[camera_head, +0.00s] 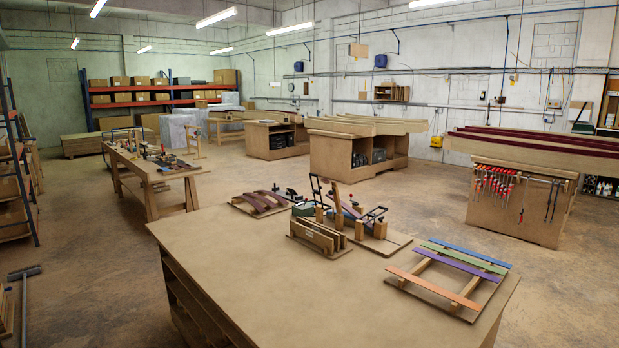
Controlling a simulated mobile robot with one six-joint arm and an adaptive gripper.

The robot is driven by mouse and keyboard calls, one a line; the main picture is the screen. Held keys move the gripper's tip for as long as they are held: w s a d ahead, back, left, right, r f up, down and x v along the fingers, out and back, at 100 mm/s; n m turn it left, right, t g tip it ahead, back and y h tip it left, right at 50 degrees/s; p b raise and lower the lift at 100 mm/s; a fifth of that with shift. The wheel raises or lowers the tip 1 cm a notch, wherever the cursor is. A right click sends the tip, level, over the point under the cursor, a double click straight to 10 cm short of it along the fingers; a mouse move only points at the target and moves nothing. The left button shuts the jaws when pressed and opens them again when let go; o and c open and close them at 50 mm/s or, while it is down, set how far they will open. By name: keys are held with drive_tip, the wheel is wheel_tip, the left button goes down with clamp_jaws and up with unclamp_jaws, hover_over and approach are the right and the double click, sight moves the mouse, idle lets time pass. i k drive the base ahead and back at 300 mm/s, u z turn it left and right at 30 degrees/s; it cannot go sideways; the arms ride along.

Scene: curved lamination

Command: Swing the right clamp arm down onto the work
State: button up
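A clamping jig on a wooden base board (398,241) stands toward the back of the near workbench. A dark reddish curved strip (346,207) lies in it, sloping down to the right. The left clamp arm (312,188), a black frame, stands steeply upright. The right clamp arm (375,212), also a black frame, is lower and tilted beside a wooden block (380,230). I cannot tell at this size whether it touches the work. My gripper is not in view.
The near workbench (235,260) is bare at its front and left. A slotted wooden holder (318,238) stands in front of the jig. A rack with coloured strips (448,270) lies to the right. Another board with curved strips (240,205) lies behind left.

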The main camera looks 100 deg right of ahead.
sight(315, 192)
drive_tip(key=z, duration=2.1)
drive_tip(key=i, duration=2.2)
